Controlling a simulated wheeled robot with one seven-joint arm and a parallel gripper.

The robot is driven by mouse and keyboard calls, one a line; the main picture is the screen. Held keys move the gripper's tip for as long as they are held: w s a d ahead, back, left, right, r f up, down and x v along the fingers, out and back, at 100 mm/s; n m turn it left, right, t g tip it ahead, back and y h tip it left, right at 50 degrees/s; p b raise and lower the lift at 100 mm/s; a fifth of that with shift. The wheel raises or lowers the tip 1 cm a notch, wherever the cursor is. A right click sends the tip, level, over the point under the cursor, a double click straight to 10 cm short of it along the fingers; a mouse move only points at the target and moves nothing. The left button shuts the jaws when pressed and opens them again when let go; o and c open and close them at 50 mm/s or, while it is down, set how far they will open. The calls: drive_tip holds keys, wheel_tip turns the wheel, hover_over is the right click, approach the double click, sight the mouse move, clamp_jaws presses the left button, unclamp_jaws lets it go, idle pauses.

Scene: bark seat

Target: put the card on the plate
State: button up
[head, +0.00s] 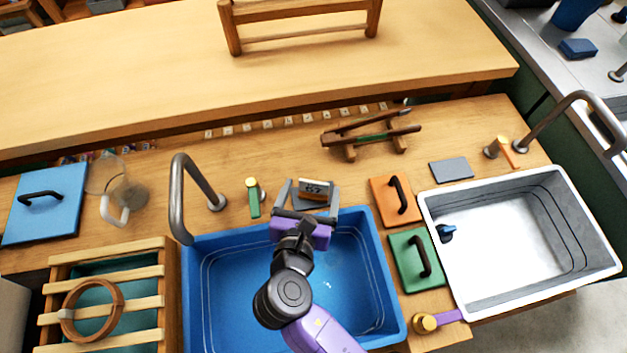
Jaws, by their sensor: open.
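The card is most likely the small upright piece (314,188) marked with dark figures like "67", with a wooden-looking edge, standing behind the blue basin. My gripper (309,197) is open, with one grey finger to the left of this piece and one to its right. I cannot tell whether the fingers touch it. Its lower part is partly hidden by my gripper. The plate is most likely the flat grey rectangle (451,170) lying on the wooden counter, right of the orange board and behind the white sink. Nothing lies on it.
The blue basin (216,295) is under my arm, with a curved tap (181,190) at left. A wooden rack (352,133) stands behind.

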drive_tip(key=v, duration=0.8)
drive_tip(key=shift+s, duration=0.1)
drive_tip(key=s+d+f+m+g+y, duration=0.1)
drive_tip(key=s+d+f+m+y, duration=0.1)
drive_tip(key=s+d+f+m, duration=0.35)
drive_tip(key=s+d+f+m+g+y, duration=0.1)
drive_tip(key=s+d+f+m, duration=0.15)
drive_tip(key=d+m, duration=0.5)
drive_tip(key=s+d+r+m+t, duration=0.1)
drive_tip(key=s+d+r+m, duration=0.4)
drive_tip(key=r+m, duration=0.3)
drive_tip(key=s+d+r+m+t+h, duration=0.1)
drive_tip(key=s+d+r+m, duration=0.5)
drive_tip(key=m, duration=0.7)
wheel_tip(320, 180, up, 3)
drive_tip(key=shift+s+f+m+t+h, duration=0.2)
drive_tip(key=shift+s+m+t+h, duration=0.15)
drive_tip(key=shift+s+t, duration=0.4)
